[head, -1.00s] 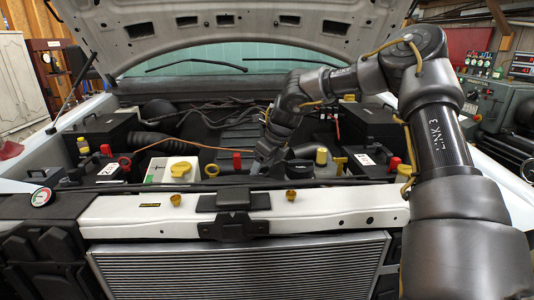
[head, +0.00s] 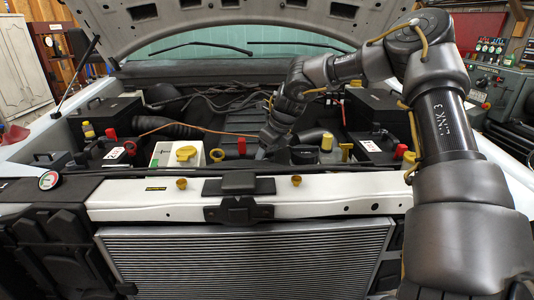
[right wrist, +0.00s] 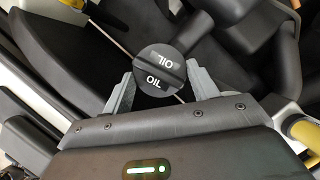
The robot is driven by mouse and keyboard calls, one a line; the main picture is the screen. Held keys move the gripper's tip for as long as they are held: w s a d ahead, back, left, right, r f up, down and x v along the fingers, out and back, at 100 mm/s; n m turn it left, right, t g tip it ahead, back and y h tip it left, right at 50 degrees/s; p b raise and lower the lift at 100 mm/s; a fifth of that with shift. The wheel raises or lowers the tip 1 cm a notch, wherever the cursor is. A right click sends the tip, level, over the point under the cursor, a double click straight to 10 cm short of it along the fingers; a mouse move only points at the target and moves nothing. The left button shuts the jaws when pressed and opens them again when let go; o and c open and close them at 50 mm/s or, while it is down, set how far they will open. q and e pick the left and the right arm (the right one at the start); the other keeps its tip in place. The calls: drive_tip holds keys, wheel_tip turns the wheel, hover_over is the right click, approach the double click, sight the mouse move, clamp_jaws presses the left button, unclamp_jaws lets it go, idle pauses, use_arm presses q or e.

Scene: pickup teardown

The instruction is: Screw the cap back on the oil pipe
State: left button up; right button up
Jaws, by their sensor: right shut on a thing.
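The black oil cap (right wrist: 160,72), marked OIL, sits between the two grey fingers of my right gripper (right wrist: 160,84) in the right wrist view. The gripper is shut on it. In the head view my right gripper (head: 262,152) reaches down into the engine bay behind the front crossbar, just right of a red cap. The oil cap cannot be made out there. The mouth of the oil pipe is not clearly visible, and I cannot tell whether the cap touches it. My left gripper is not in view.
A white reservoir with a yellow cap (head: 185,154), a yellow ring (head: 217,155) and a red cap (head: 241,146) stand left of my gripper. A dark cylinder (head: 305,155) and a yellow cap (head: 327,142) are to its right. The white crossbar (head: 340,199) runs in front.

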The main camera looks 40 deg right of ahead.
drive_tip(key=m+b, duration=0.2)
drive_tip(key=b, duration=0.1)
drive_tip(key=shift+f+h, duration=0.25)
drive_tip(key=shift+h, duration=0.15)
drive_tip(key=shift+a+r+m, duration=0.1)
drive_tip(key=shift+r+m, duration=0.2)
drive_tip(key=shift+m, duration=0.2)
drive_tip(key=shift+f+m+h+b, duration=0.15)
drive_tip(key=shift+m+h+b, duration=0.45)
drive_tip(key=shift+m+b, duration=0.25)
drive_tip(key=shift+w+m, duration=0.1)
drive_tip(key=shift+m, duration=0.35)
drive_tip(key=shift+r+m+h, duration=0.25)
drive_tip(key=shift+m+h, duration=0.05)
drive_tip(key=shift+m, duration=0.1)
drive_tip(key=o, duration=0.7)
drive_tip(key=shift+c, duration=0.2)
drive_tip(key=o, duration=0.5)
drive_tip(key=shift+d+f, duration=0.15)
drive_tip(key=shift+d, duration=0.1)
drive_tip(key=shift+a+b, duration=0.2)
drive_tip(key=shift+b, duration=0.1)
drive_tip(key=shift+r, duration=0.45)
drive_tip(key=v, duration=0.3)
drive_tip(key=b+v, duration=0.1)
drive_tip(key=v, duration=0.6)
drive_tip(key=shift+s+d+f, duration=0.1)
drive_tip(key=shift+s+d, duration=0.15)
